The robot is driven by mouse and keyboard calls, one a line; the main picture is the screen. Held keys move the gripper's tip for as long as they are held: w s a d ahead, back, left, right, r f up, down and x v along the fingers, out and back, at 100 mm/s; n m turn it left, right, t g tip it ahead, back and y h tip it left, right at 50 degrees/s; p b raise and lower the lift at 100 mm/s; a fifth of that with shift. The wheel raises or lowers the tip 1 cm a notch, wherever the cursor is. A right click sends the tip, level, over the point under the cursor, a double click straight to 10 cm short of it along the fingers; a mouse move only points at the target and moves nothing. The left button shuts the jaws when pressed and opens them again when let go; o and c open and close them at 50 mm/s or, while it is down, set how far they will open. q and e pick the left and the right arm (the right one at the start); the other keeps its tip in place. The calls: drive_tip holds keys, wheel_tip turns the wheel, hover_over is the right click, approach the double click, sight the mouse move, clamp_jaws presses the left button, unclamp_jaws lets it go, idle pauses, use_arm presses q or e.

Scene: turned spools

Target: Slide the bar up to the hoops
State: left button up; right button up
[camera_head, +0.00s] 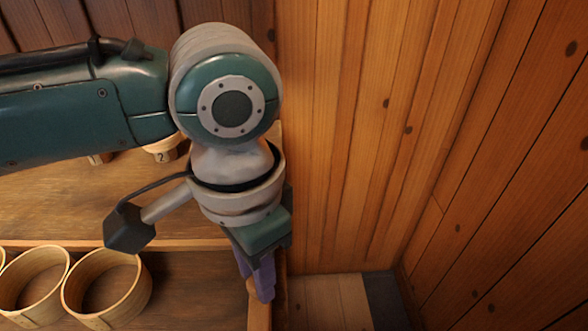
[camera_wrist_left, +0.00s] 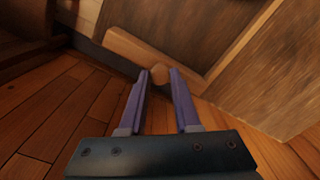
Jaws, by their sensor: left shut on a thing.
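My left gripper (camera_head: 262,278) has purple fingers and points down at the right end of the wooden shelf. In the left wrist view, its fingertips (camera_wrist_left: 160,73) are shut on a small round wooden knob (camera_wrist_left: 159,71). A pale wooden strip (camera_wrist_left: 128,50) runs behind the knob; I cannot tell whether it is the bar or how the knob joins it. Light wooden hoops, one at the front (camera_head: 105,288) and another beside it (camera_head: 35,285), stand at the lower left, to the left of the gripper. My right gripper is not in view.
A wooden piece marked 2 (camera_head: 162,150) stands on the upper shelf (camera_head: 90,205), partly behind my arm. A plank wall (camera_head: 350,130) rises close to the right of the gripper. Plank floor (camera_wrist_left: 60,110) shows below in the left wrist view.

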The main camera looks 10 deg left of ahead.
use_arm(q)
clamp_jaws()
idle(0.8)
